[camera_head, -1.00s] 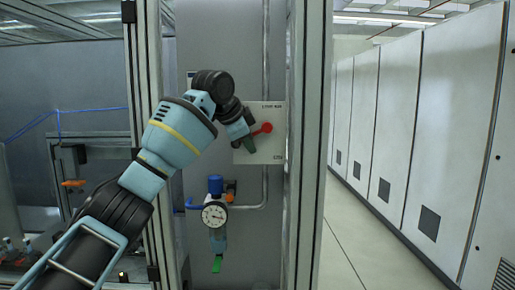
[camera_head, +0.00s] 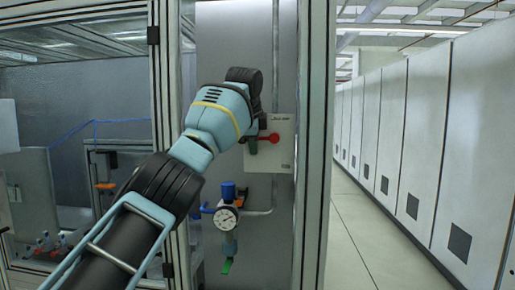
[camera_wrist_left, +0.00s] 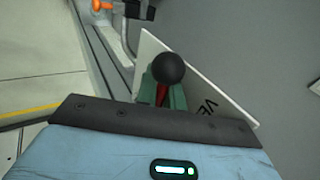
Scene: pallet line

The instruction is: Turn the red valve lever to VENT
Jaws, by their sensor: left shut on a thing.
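The red valve lever (camera_head: 272,137) sits on a white plate (camera_head: 284,155) fixed to the grey panel. In the head view its red end shows to the right of my left gripper (camera_head: 252,146), which my own wrist mostly hides. In the left wrist view the gripper's green fingers (camera_wrist_left: 163,97) are shut on the lever, with its red shaft (camera_wrist_left: 162,94) between them and its black knob (camera_wrist_left: 169,68) standing out past them. Letters starting "VE" show on the plate (camera_wrist_left: 205,85), partly cut off. My right gripper is not in view.
Below the plate are a round gauge (camera_head: 226,219), a blue-capped valve (camera_head: 228,190) and a grey pipe (camera_head: 260,212). Aluminium posts (camera_head: 315,150) frame the panel. Grey cabinets (camera_head: 425,140) line the right, with clear floor (camera_head: 350,245) between.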

